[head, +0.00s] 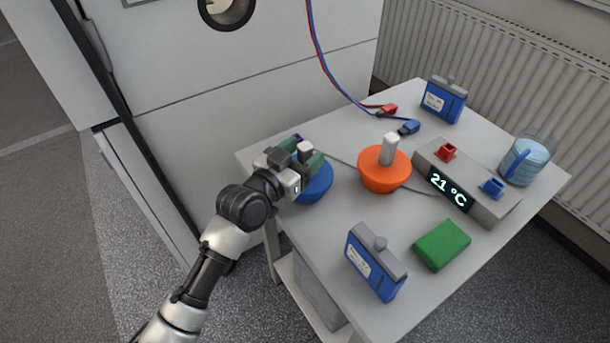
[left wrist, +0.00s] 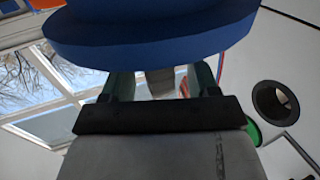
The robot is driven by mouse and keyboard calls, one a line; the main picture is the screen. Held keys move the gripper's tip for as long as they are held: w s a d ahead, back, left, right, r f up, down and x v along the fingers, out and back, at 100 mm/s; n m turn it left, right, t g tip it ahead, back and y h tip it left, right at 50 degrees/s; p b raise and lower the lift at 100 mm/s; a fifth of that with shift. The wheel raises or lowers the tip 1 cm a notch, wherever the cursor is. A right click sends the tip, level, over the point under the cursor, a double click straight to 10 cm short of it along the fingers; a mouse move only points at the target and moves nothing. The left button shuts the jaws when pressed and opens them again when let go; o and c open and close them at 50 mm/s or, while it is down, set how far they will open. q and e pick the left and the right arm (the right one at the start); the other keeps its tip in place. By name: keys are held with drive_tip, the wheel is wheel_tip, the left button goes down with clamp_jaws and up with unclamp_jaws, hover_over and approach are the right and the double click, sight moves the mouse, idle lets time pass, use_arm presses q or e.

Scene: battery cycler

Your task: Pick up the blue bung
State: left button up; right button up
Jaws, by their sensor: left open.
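The blue bung (head: 318,184) sits on the table's left side, a round blue body with a pale grey handle on top. My left gripper (head: 307,157) is over it and hides part of its top. In the left wrist view the bung (left wrist: 150,38) fills the top, and its grey handle (left wrist: 160,82) shows between the two green fingers (left wrist: 161,84). The left gripper is open, with the fingers on either side of the handle. Whether a finger touches the handle I cannot tell. My right gripper is not in view.
An orange bung (head: 385,168) with a grey handle stands right of the blue one. Further right is a temperature box (head: 467,183) reading 21 °C. A blue battery (head: 376,263), a green block (head: 442,245), another blue battery (head: 444,101) and a jug (head: 527,160) share the table (head: 335,215).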

use_arm(q)
drive_tip(key=x, duration=0.2)
drive_tip(key=shift+w+d, duration=0.25)
drive_tip(key=shift+d, duration=0.05)
drive_tip(key=shift+r, duration=0.15)
clamp_jaws()
drive_tip(key=shift+r+p, duration=0.45)
drive_tip(key=s+d+r+p, duration=0.3)
drive_tip(key=r+p, duration=0.4)
drive_tip(key=p, duration=0.3)
drive_tip(key=s+d+r+p, duration=0.4)
drive_tip(key=s+r+p, duration=0.2)
drive_tip(key=r+p, duration=0.2)
drive_tip(key=p, duration=0.2)
drive_tip(key=shift+p, duration=0.3)
